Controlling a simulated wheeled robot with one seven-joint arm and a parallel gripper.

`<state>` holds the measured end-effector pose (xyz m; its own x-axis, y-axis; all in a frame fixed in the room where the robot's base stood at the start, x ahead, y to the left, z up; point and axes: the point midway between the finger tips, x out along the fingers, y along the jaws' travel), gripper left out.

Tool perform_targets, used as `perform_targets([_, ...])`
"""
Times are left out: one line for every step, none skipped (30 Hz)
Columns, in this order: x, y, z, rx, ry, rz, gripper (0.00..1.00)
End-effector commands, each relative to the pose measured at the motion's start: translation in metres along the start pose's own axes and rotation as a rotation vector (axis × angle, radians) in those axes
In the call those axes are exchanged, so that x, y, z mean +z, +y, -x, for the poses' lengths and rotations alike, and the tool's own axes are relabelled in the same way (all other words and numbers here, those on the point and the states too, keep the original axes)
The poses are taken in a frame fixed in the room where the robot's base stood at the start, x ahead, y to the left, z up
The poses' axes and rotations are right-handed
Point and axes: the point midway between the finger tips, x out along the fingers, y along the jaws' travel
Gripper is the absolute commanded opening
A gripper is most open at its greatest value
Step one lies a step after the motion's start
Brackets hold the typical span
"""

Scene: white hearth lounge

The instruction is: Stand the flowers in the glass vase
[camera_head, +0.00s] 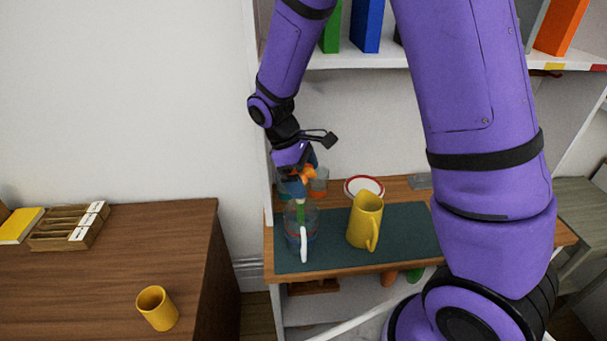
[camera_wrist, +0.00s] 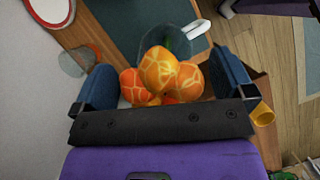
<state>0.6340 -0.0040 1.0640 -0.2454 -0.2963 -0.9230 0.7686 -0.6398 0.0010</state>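The flowers (camera_head: 306,174) are a small bunch of orange and yellow heads with a green stem. In the wrist view the heads (camera_wrist: 160,75) fill the space between the fingers. My gripper (camera_head: 298,168) is above the left end of the low shelf, and its blue fingers (camera_wrist: 163,75) stand wide apart on either side of the heads. Whether they touch the heads is unclear. Below, a clear glass vessel with a white handle (camera_head: 303,243), seemingly the vase, stands on the dark mat. The green stem shows at its mouth, apparently inside; its lower end is unclear.
A yellow pitcher (camera_head: 364,222) stands right of the vessel on the dark mat (camera_head: 410,232). Behind are a red-rimmed plate (camera_head: 364,186) and small tinted glasses (camera_head: 319,185). A brown desk (camera_head: 120,240) at the left bears a yellow mug (camera_head: 157,308) and a wooden rack (camera_head: 68,228).

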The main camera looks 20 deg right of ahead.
Motion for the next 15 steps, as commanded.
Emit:
perform_targets([0.000, 0.000, 0.000, 0.000, 0.000, 0.000, 1.00])
perform_targets([0.000, 0.000, 0.000, 0.000, 0.000, 0.000, 1.00])
perform_targets([0.000, 0.000, 0.000, 0.000, 0.000, 0.000, 1.00])
perform_targets([0.000, 0.000, 0.001, 0.000, 0.000, 0.000, 1.00])
perform_targets([0.001, 0.000, 0.002, 0.001, 0.001, 0.000, 1.00])
perform_targets([0.001, 0.000, 0.004, 0.001, 0.002, 0.000, 1.00])
perform_targets([0.001, 0.000, 0.007, 0.001, 0.002, 0.000, 1.00])
perform_targets([0.001, 0.001, 0.010, 0.002, 0.002, 0.000, 1.00])
perform_targets([0.000, 0.001, 0.015, 0.002, 0.003, 0.000, 1.00])
perform_targets([0.000, 0.001, 0.020, 0.002, 0.003, 0.000, 1.00])
perform_targets([0.001, 0.000, 0.024, 0.002, 0.003, 0.000, 1.00])
perform_targets([0.001, 0.001, 0.031, 0.003, 0.004, -0.001, 1.00])
perform_targets([0.001, 0.001, 0.036, 0.003, 0.004, -0.001, 1.00])
perform_targets([0.001, 0.001, 0.041, 0.003, 0.004, -0.001, 1.00])
perform_targets([0.001, 0.001, 0.047, 0.002, 0.003, -0.001, 1.00])
